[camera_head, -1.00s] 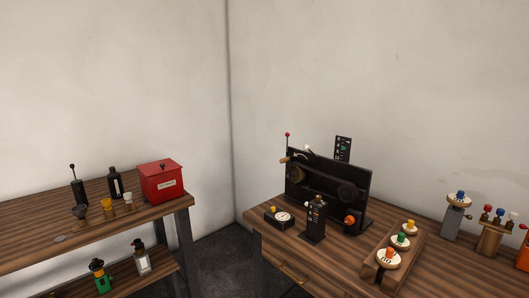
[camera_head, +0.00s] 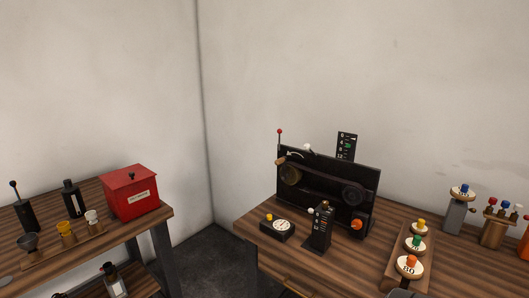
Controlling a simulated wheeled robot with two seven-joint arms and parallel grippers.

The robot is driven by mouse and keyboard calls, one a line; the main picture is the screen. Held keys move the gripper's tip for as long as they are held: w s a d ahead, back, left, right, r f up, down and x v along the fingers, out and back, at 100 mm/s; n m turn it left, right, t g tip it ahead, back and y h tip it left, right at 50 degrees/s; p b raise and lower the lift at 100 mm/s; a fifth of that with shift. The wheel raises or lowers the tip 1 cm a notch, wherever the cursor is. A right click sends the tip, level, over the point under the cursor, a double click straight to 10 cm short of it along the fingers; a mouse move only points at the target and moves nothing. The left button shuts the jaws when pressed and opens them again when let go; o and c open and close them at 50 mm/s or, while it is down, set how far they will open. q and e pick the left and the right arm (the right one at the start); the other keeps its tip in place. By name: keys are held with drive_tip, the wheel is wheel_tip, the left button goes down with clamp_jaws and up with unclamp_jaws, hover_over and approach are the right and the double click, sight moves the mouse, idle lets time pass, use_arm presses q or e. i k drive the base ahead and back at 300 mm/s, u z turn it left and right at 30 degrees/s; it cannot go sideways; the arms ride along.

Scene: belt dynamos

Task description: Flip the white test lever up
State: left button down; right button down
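A black belt dynamo machine (camera_head: 330,185) stands upright on the right wooden table. A small white knob (camera_head: 308,147) shows at its top edge beside a pale curved scale. A second small white knob (camera_head: 311,211) is on the left side of a black box (camera_head: 320,229) in front of the machine. I cannot tell which of these is the test lever, nor clearly whether either is up or down. A thin lever with a red ball (camera_head: 279,131) stands up at the machine's left end.
A black dial gauge (camera_head: 277,229) sits left of the box. A wooden rack (camera_head: 393,268) holds discs with coloured knobs at right, near a grey post (camera_head: 454,217) and a peg stand (camera_head: 493,233). The left table (camera_head: 140,228) bears a red box (camera_head: 130,192). A floor gap separates the tables.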

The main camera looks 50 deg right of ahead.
sight(306, 147)
drive_tip(key=z, duration=0.35)
drive_tip(key=i, duration=0.9)
drive_tip(key=z, duration=0.7)
